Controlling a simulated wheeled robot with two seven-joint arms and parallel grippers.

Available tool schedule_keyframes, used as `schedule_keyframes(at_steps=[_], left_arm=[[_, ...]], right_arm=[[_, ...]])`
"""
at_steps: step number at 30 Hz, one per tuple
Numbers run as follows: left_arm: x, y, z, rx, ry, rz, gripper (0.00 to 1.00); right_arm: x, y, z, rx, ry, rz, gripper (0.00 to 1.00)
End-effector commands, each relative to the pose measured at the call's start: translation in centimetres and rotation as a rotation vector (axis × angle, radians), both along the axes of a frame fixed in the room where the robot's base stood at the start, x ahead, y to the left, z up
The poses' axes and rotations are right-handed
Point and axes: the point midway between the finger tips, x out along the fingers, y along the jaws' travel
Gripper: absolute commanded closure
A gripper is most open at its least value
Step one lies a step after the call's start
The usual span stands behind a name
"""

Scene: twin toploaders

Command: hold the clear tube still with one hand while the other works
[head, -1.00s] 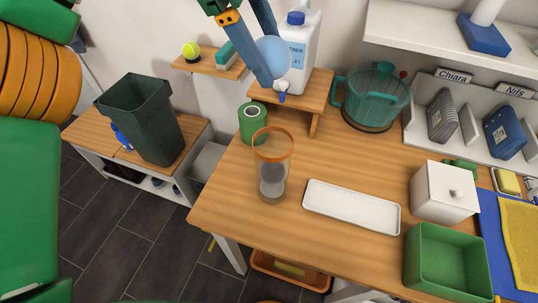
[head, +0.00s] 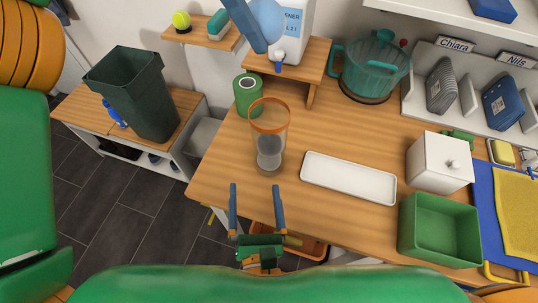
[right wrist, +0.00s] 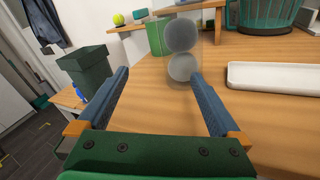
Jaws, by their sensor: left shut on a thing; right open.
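The clear tube (head: 254,138) stands upright on the wooden table, with an orange rim. Grey round contents sit low in it; in the right wrist view they show as two grey rounds (right wrist: 184,67) stacked beyond my fingers. My right gripper (head: 256,189) is open and empty at the table's front edge, its fingers pointing at the tube but short of it. In the right wrist view the gripper (right wrist: 158,72) also shows open.
A green roll (head: 247,98) stands behind the tube. A white tray (head: 348,178) lies to its right, then a white lidded box (head: 438,165) and a green bin (head: 440,232). The white jug (head: 292,45) stands on a raised shelf. A teal pot (head: 372,70) is at the back.

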Motion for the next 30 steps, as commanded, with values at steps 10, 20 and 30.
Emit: schedule_keyframes(at_steps=[10,20,30], left_arm=[[0.0,0.0,0.0,0.0,0.0,0.0,0.84],[0.0,0.0,0.0,0.0,0.0,0.0,0.84],[0.0,0.0,0.0,0.0,0.0,0.0,0.84]], right_arm=[[3.6,-3.0,0.4,-0.277,-0.07,-0.101,0.0],[10.7,-2.9,0.3,-0.274,-0.067,-0.098,0.0],[11.8,-2.9,0.3,-0.273,-0.064,-0.096,0.0]])
